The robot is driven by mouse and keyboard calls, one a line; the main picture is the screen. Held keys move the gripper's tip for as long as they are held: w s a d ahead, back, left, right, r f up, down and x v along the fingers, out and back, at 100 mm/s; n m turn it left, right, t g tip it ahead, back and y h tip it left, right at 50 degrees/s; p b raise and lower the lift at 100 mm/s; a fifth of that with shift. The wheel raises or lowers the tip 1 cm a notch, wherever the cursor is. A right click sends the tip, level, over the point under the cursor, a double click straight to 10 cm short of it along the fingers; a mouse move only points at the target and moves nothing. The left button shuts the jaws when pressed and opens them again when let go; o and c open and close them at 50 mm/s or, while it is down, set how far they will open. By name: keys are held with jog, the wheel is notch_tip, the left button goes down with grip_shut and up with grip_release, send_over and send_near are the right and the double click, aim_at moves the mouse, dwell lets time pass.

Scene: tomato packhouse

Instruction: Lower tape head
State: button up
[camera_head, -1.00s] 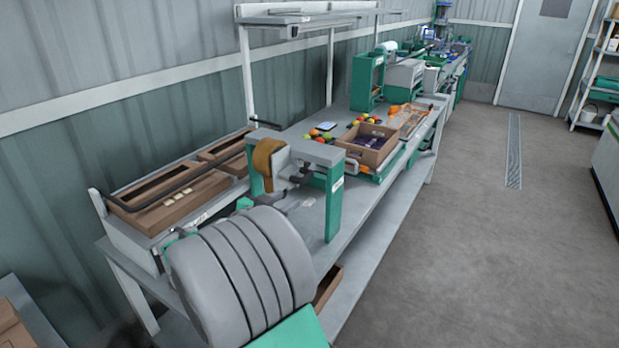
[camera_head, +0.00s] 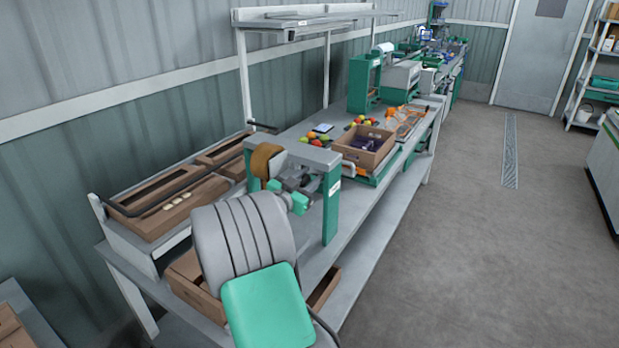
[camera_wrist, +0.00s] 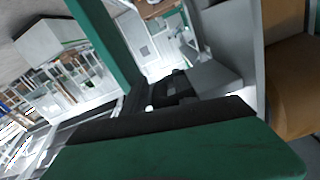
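The taping machine has green uprights (camera_head: 332,208) and stands on the bench. Its tape head, with a brown tape roll (camera_head: 264,160), sits at the machine's left side and looks raised above the bench. The roll also shows at the right edge of the wrist view (camera_wrist: 292,85), beside a grey part of the head (camera_wrist: 212,78). My gripper (camera_head: 298,186) is between the uprights, close to the head's right side. In the wrist view a green body with a black edge fills the bottom. The fingertips are mostly hidden, and I cannot tell whether they touch the head.
A cardboard box (camera_head: 364,150) stands on the bench behind the machine, with loose tomatoes (camera_head: 364,121) around it. Flat brown cartons (camera_head: 168,197) lie on the left side. An overhead shelf (camera_head: 305,18) rises along the wall. The floor on the right is clear.

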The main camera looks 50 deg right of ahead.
grip_shut()
dwell(1.2)
